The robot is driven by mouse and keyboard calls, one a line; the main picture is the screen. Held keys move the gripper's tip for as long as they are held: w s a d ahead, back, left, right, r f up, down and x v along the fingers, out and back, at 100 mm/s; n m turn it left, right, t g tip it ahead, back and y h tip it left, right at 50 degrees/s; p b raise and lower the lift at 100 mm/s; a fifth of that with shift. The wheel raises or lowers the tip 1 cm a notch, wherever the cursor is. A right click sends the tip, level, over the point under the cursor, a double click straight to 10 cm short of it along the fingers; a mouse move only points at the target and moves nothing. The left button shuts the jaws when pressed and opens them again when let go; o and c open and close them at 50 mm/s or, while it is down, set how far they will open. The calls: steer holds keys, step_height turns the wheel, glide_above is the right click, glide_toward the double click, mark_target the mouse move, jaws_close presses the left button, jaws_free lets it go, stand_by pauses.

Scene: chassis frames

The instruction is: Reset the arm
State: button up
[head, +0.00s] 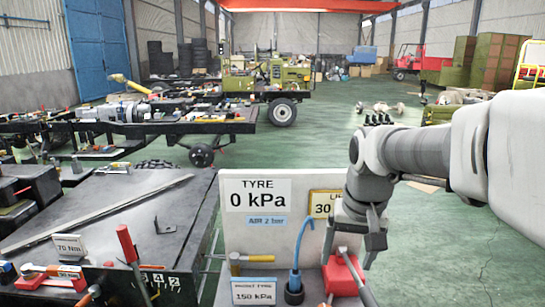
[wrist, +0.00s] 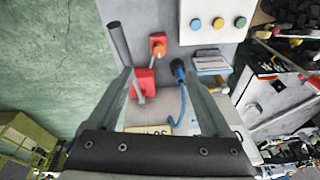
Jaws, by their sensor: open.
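My arm reaches in from the right in the head view, bent down at the wrist. My gripper (head: 360,235) points down in front of the right side of a grey panel, above a red box (head: 342,280). In the wrist view my gripper (wrist: 157,72) is open, its two metal fingers spread apart with nothing held between them. The red box (wrist: 144,82) and a blue hose fitting (wrist: 179,72) show beyond the gap. In the head view the fingertips are hard to make out against the arm.
The panel (head: 302,227) carries a "TYRE 0 kPa" sign (head: 258,195) and a yellow-framed sign partly hidden by my arm. A blue hose (head: 297,258) stands before it. A dark workbench (head: 110,215) with tools is left. Green floor is open behind at right.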

steer(key=s+r+n+t, duration=0.1)
steer(key=s+n+t, duration=0.1)
steer(key=s, duration=1.3)
steer(key=shift+t+p, duration=0.45)
steer(key=shift+t, duration=0.15)
